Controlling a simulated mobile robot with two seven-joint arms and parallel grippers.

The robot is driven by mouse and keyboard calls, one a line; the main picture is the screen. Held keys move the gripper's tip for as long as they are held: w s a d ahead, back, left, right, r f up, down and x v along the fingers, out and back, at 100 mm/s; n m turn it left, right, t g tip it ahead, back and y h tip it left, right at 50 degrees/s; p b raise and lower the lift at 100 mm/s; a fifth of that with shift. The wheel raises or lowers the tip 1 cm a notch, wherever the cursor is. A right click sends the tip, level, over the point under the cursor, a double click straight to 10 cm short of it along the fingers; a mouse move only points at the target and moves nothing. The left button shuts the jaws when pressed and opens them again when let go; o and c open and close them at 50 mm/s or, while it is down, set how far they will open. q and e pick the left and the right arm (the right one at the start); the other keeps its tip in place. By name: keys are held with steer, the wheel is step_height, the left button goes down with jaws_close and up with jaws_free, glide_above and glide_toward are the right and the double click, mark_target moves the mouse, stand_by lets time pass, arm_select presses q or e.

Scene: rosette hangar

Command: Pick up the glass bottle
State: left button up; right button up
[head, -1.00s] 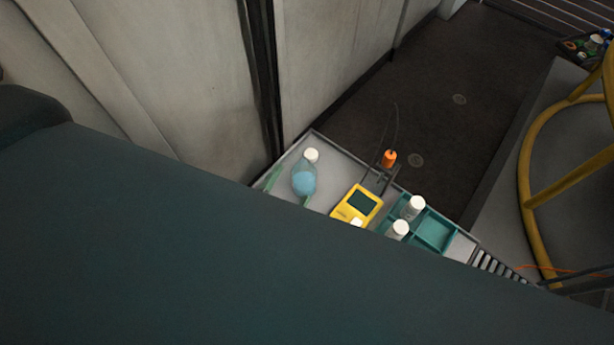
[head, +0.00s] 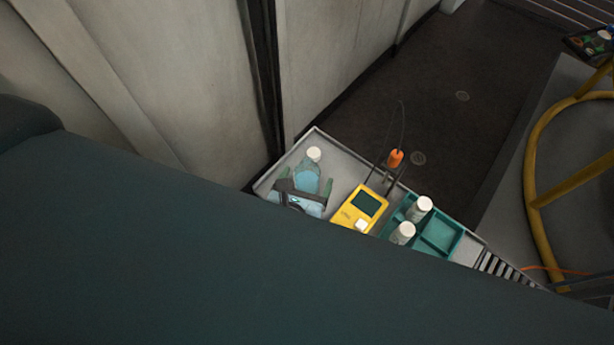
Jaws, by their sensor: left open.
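The glass bottle (head: 306,178), clear with a white cap and pale blue contents, stands at the left end of a grey tray-like surface (head: 346,160). My left gripper (head: 305,186) is at the bottle, with one green finger on its left and one on its right. The jaws are open, and I cannot tell whether either finger touches the glass. The gripper's dark body covers the bottle's lower part. A large dark teal part of my own arm hides the near side of the surface. My right gripper is not in view.
A yellow meter (head: 358,208) lies just right of the bottle. An orange-topped item (head: 395,159) with a thin wire is behind it. A teal divided tray (head: 440,236) with two white-capped bottles is further right. A pale wall (head: 340,60) rises behind.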

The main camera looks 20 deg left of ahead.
arm_select(q)
steer(key=shift+a+f+x, duration=0.15)
steer(key=shift+f+x, duration=0.05)
steer(key=shift+x, duration=0.95)
steer(key=shift+a+f+x, duration=0.2)
steer(key=shift+x, duration=0.9)
steer(key=shift+w+f, duration=0.2)
steer(key=shift+w, duration=0.2)
steer(key=shift+c, duration=0.3)
steer(key=c, duration=1.2)
